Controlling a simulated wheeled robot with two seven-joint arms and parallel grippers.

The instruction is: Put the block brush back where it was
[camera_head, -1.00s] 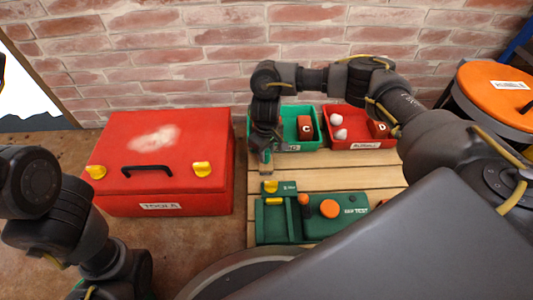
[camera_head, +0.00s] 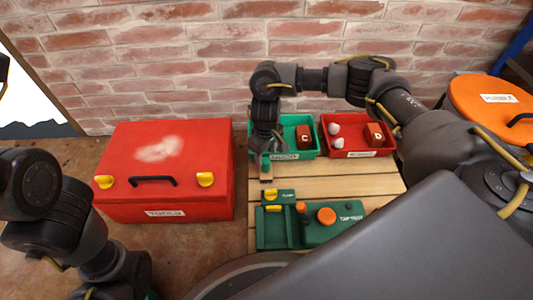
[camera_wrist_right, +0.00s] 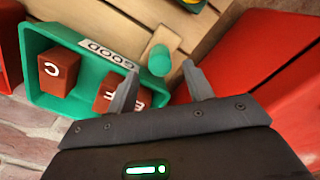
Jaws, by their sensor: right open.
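The block brush is a wooden block with a round green handle (camera_wrist_right: 159,61). In the right wrist view it shows just beyond the gap between my fingertips, over the wooden slats. In the head view its green handle (camera_head: 266,161) and wooden foot show just below my right gripper (camera_head: 265,150). My right gripper also shows in the right wrist view (camera_wrist_right: 160,80), with its jaws apart and nothing clamped between them. I cannot tell whether a finger touches the handle. My left arm is at the lower left of the head view; its gripper is out of sight.
A green bin (camera_head: 313,134) labelled GOOD holds brown blocks, close to my right gripper. A red bin (camera_head: 352,153) holds a block and white balls. A green test rig (camera_head: 330,235) lies in front. A red toolbox (camera_head: 205,200) stands left. A brick wall is behind.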

